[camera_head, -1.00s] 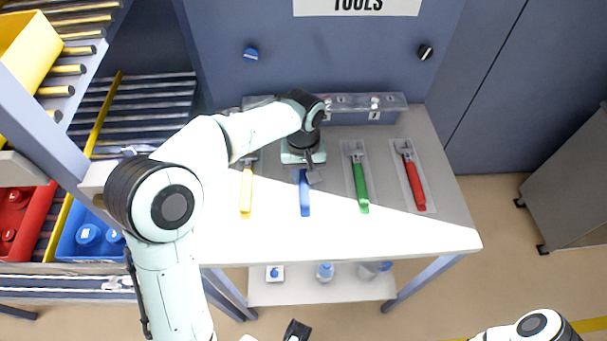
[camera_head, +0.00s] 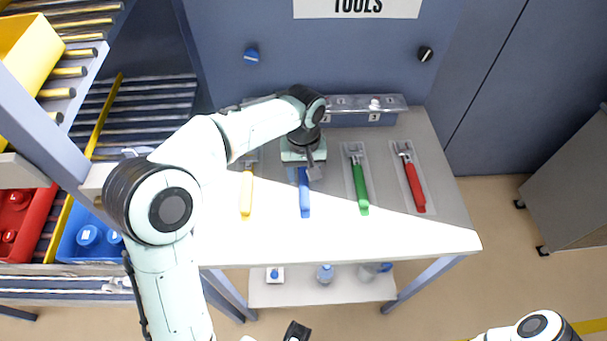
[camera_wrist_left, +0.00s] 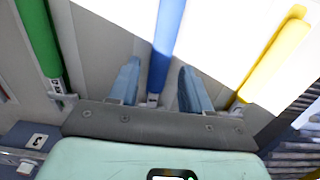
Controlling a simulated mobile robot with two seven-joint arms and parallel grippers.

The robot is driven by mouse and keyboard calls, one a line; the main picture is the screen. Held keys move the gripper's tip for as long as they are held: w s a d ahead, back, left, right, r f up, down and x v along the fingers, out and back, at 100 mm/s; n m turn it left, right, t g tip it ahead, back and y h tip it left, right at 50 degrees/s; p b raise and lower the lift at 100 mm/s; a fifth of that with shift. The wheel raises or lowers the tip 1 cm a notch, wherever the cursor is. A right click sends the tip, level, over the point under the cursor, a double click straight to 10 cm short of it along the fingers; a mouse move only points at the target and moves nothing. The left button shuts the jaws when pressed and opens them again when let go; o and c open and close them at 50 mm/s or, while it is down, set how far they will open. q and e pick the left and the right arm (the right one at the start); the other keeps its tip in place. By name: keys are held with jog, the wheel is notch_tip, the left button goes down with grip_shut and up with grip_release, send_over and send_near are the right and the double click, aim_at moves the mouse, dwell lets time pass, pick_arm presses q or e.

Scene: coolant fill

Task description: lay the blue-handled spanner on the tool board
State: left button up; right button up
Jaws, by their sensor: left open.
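The blue-handled spanner (camera_head: 305,199) lies on the grey bench top, between the yellow and green ones. My left gripper (camera_head: 312,172) is over its upper end, pointing down and hiding its head. In the left wrist view the two fingers (camera_wrist_left: 158,84) are apart, one on each side of the blue handle (camera_wrist_left: 168,40). A gap shows between each finger and the handle. The grey surface (camera_head: 328,150) under the spanners appears to be the tool board; its outline is partly hidden. My right gripper cannot be made out.
A yellow-handled spanner (camera_head: 246,196) lies left; green-handled (camera_head: 362,190) and red-handled (camera_head: 415,188) spanners lie right on pale outlined strips. A clear numbered bin row (camera_head: 365,110) stands behind. The bench's sunlit front (camera_head: 350,238) is bare.

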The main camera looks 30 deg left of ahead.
aim_at(303, 180)
pick_arm(q)
notch_tip(303, 180, up, 11)
jog(key=p, duration=0.2)
jog(key=shift+f, duration=0.2)
jog(key=shift+s+f, duration=0.1)
